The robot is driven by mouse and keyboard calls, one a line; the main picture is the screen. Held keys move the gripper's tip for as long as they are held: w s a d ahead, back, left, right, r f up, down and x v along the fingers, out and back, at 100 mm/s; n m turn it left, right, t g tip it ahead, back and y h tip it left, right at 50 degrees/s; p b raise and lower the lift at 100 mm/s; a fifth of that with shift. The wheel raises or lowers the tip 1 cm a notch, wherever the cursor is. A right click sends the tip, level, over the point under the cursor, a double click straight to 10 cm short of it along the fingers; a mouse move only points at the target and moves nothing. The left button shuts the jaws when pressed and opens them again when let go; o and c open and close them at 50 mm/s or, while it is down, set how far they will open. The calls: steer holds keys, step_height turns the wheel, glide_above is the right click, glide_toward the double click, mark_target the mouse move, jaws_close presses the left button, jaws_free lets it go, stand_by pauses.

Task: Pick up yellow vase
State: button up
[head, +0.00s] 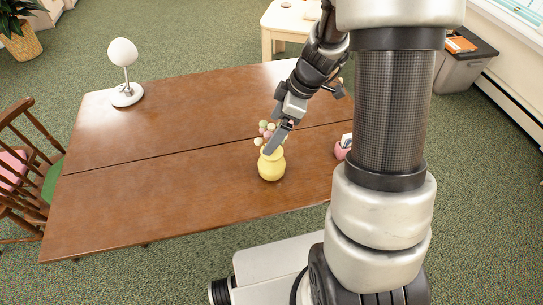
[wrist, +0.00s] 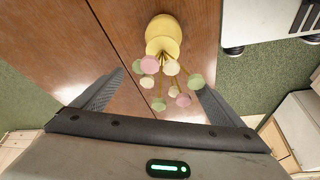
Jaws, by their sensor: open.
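The yellow vase (head: 271,168) stands upright on the brown wooden table (head: 150,200), near its front edge. It holds several round pink, white and green balls on stems. In the wrist view the vase (wrist: 165,30) is at the top centre, with the balls (wrist: 168,80) spreading below it toward my gripper. My gripper (head: 275,148) is close above the vase in the head view, overlapping its upper part. In the wrist view my gripper (wrist: 158,92) is open, its fingers on either side of the balls and nothing gripped. Whether a finger touches the vase cannot be told.
A white lamp (head: 124,70) stands at the table's far left. A pink container (head: 340,151) is right of the vase, partly hidden by my arm. A wooden chair (head: 22,170) is at the left. The table left of the vase is clear.

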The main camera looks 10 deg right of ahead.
steer(key=shift+x, duration=3.05)
steer(key=c, duration=1.9)
